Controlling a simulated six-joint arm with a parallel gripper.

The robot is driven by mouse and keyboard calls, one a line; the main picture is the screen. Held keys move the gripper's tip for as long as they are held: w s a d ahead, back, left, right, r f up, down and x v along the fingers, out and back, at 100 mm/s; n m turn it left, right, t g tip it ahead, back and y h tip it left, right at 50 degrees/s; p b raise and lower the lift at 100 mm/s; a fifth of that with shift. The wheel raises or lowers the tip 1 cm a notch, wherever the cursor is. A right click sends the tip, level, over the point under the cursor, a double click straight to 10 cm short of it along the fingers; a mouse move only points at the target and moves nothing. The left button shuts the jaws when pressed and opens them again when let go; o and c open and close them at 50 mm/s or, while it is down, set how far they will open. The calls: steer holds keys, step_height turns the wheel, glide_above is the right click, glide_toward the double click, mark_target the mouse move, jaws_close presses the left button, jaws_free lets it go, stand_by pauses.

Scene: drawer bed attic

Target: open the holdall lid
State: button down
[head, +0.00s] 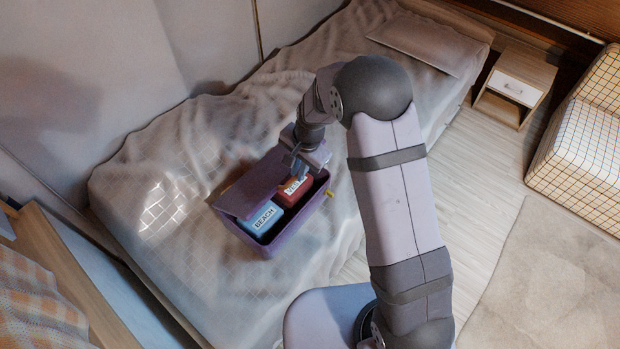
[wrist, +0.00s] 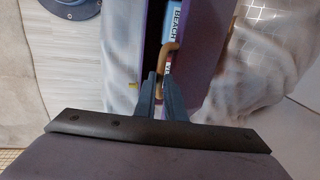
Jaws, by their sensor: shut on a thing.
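The purple holdall (head: 284,236) lies on the bed, and its lid (head: 251,188) stands part open, tilted up toward the wall side. Inside are a blue item marked BEACH (head: 262,217) and a red item (head: 291,190) with a pale label. My gripper (head: 298,170) is over the holdall's far end. In the wrist view my gripper (wrist: 161,90) is shut on a tan loop handle (wrist: 173,50) at the lid's edge. The lid (wrist: 197,55) is right of the dark gap and the body (wrist: 125,40) left of it. My fingers hide part of the handle.
The rumpled bed cover (head: 170,170) surrounds the holdall, with a pillow (head: 430,42) at the far end. The wall (head: 75,75) rises behind the bed. A nightstand (head: 514,85) and a checked seat (head: 590,130) stand right. Floor is clear between bed and rug (head: 550,270).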

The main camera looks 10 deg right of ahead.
steer(key=w+a+r+p, duration=0.2)
steer(key=w+a+r, duration=0.3)
steer(key=shift+a+r, duration=0.25)
steer(key=shift+r, duration=0.1)
stand_by(0.8)
steer(key=c, duration=2.1)
jaws_free()
steer(key=shift+w, duration=0.1)
steer(key=w+a+r+p, duration=0.3)
steer(key=r+p, duration=0.2)
steer(key=r, duration=0.1)
steer(key=shift+w+a+r+p, duration=0.25)
steer(key=shift+r+p, duration=0.1)
